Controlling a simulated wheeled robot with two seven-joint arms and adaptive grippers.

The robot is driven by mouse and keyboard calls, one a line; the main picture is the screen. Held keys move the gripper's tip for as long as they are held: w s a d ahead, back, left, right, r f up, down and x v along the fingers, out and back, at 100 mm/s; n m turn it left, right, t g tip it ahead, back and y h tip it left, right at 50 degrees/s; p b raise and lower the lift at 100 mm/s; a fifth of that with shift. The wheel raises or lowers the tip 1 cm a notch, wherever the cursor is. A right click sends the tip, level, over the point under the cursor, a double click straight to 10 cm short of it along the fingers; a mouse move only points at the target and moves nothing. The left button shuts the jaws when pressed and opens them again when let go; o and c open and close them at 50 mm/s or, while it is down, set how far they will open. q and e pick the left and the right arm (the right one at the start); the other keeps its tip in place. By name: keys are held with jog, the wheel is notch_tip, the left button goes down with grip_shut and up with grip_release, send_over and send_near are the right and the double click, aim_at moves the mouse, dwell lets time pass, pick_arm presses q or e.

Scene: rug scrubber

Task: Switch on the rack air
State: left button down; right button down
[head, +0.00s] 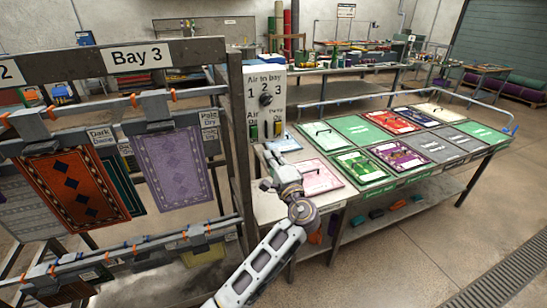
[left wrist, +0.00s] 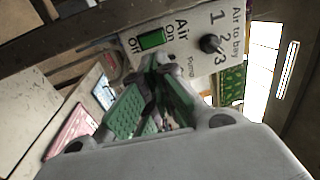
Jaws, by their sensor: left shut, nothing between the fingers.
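A pale control box (head: 265,108) stands on a post at the right end of the rack. Its dark round knob (head: 266,99) sits among the numbers 1, 2 and 3; it also shows in the left wrist view (left wrist: 210,43). The green Air switch (left wrist: 152,39) is between On and Off labels; its position is unclear. The Pump label is beside it, with its switch (head: 278,128) seen in the head view. My left gripper (head: 268,168) is shut and empty, below the box. In the left wrist view its fingertips (left wrist: 163,60) appear just before the Air switch; contact is unclear.
The rack (head: 112,55) with the Bay 3 sign (head: 137,57) holds hanging rugs, including an orange one (head: 72,187) and a purple one (head: 172,167). A table (head: 330,199) with several flat coloured panels stands right of my left arm. Open floor lies at the right front.

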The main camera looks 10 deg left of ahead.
aim_at(257, 127)
pick_arm(q)
jog(key=p+x, duration=0.3)
jog(key=x, duration=0.8)
jog(key=shift+w+a+r, duration=0.1)
jog(key=shift+w, duration=0.1)
jog(key=shift+w+a+r+b, duration=0.1)
jog(key=shift+w+a+b, duration=0.15)
jog(key=shift+b, duration=0.1)
jog(key=shift+d, duration=0.1)
jog(key=shift+r, duration=0.1)
dwell(0.4)
